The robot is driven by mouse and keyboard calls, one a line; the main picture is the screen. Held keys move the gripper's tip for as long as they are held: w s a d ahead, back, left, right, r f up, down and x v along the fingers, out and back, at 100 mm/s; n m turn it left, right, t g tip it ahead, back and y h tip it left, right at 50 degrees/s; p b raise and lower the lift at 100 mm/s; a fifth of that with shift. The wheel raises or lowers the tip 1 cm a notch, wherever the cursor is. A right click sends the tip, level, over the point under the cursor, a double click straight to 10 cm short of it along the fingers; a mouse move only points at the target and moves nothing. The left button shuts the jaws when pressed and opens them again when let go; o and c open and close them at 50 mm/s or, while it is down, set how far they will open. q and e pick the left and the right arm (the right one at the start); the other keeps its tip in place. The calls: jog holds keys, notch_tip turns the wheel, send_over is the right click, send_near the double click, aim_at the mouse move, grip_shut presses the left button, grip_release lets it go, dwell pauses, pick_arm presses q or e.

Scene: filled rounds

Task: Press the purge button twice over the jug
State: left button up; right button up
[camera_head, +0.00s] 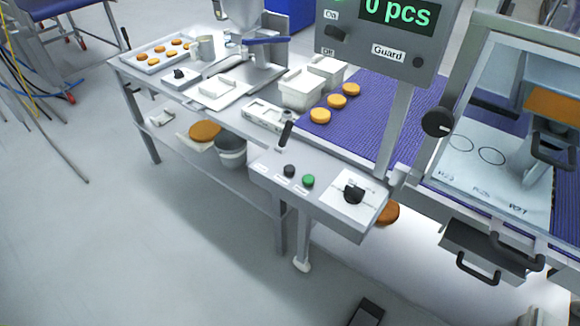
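A grey control panel (320,200) on the table's front edge carries a black button (289,170), a green button (308,181) and a black rotary knob (354,193). Their labels are too small to read, so I cannot tell which is the purge button. A grey cylindrical vessel (205,48), possibly the jug, stands on the table at the back left, beside the filling machine (240,14) with its blue lever (267,41). A bucket (232,151) stands on the shelf below. Neither of my grippers is in view.
A tray of orange rounds (147,60) lies at the far left. Three rounds (336,102) sit on the purple belt (372,90), beside white tubs (301,89). A display (392,20) reads "0 pcs". A clear-guarded frame (458,90) stands right. Floor at front left is clear.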

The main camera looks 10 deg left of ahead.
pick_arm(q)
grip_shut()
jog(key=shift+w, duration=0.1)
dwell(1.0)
